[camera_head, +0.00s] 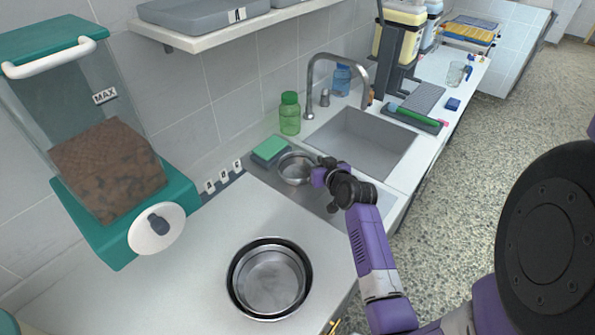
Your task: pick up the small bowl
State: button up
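A small metal bowl (292,171) sits on the steel draining board left of the sink basin, beside a green sponge. My gripper (318,172) is at the bowl's right rim, reaching in from the lower right. Its fingers are small and partly hidden by my wrist, so I cannot tell whether they are open, shut or touching the rim. A larger metal bowl (269,280) with a dark rim rests on the counter, nearer and lower in the picture.
The sink basin (362,142) and faucet (322,72) are behind my wrist. A green sponge (270,149) and green bottle (289,114) stand near the small bowl. A food dispenser (110,160) is at left. The counter (205,235) between dispenser and large bowl is clear.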

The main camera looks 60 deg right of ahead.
grip_shut()
